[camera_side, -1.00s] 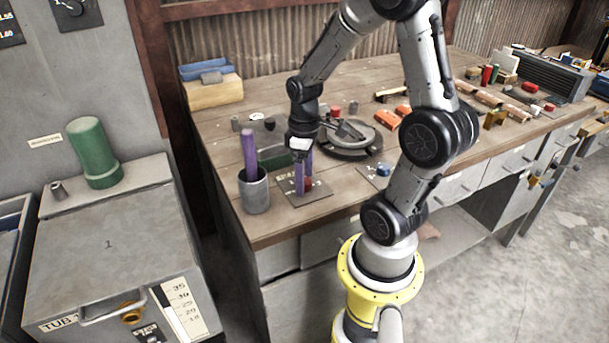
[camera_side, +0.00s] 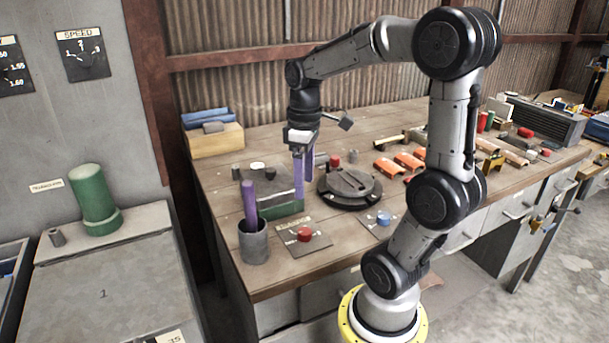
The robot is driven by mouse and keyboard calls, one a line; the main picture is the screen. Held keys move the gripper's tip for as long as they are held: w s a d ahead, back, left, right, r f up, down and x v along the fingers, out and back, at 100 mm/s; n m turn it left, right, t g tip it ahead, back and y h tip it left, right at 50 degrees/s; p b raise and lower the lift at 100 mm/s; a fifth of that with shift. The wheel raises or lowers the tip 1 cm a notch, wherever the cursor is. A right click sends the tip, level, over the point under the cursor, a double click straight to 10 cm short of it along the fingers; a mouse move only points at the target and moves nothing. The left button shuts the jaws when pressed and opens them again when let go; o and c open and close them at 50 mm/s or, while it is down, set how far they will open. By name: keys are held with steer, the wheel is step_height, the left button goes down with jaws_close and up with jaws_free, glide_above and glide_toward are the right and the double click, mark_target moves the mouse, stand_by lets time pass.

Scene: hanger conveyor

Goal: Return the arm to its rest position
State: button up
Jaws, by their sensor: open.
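My gripper (camera_side: 304,178) hangs from the arm above the back middle of the workbench (camera_side: 275,275), fingers pointing down.
A grey cup (camera_side: 253,245) with a purple rod stands at the front left. A blue button (camera_side: 383,218) is on another plate. Orange pieces (camera_side: 410,161) lie to the right. A green cylinder (camera_side: 92,198) stands on the grey cabinet at left.

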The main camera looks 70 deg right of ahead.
steer(key=shift+r, duration=0.4)
steer(key=s+a+t, duration=0.2)
steer(key=a, duration=0.5)
steer(key=s+a+r+t, duration=0.1)
steer(key=s+a+t, duration=0.1)
steer(key=a, duration=0.5)
steer(key=shift+s+a+t, duration=0.25)
steer(key=shift+t, duration=0.55)
steer(key=shift+r, duration=0.15)
stand_by(1.8)
